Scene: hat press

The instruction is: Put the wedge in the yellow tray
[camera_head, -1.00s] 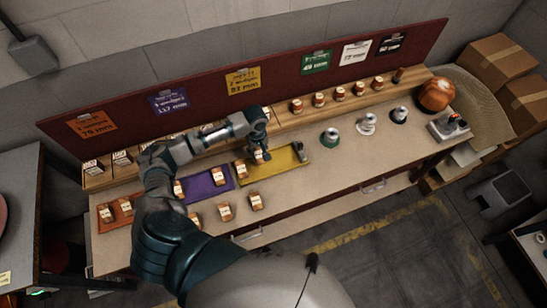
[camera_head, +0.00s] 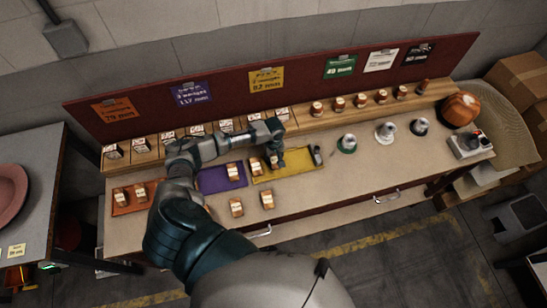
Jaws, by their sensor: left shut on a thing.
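The yellow tray (camera_head: 297,159) lies on the workbench, right of the purple tray. My left gripper (camera_head: 276,157) is low over the yellow tray's middle. It is shut on a small brown wedge with a pale label (camera_head: 274,163), which my fingers partly cover. I cannot tell whether that wedge touches the tray. Another labelled wedge (camera_head: 256,166) is at the tray's left end. A dark and grey object (camera_head: 317,155) stands at the tray's right end. My right gripper is not in view.
The purple tray (camera_head: 210,183) bears a wedge (camera_head: 233,172). Loose wedges (camera_head: 267,199) stand along the bench (camera_head: 330,186) in front. An orange tray (camera_head: 125,208) is at the left. Several wedges line the wooden shelf behind. The bench front right is clear.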

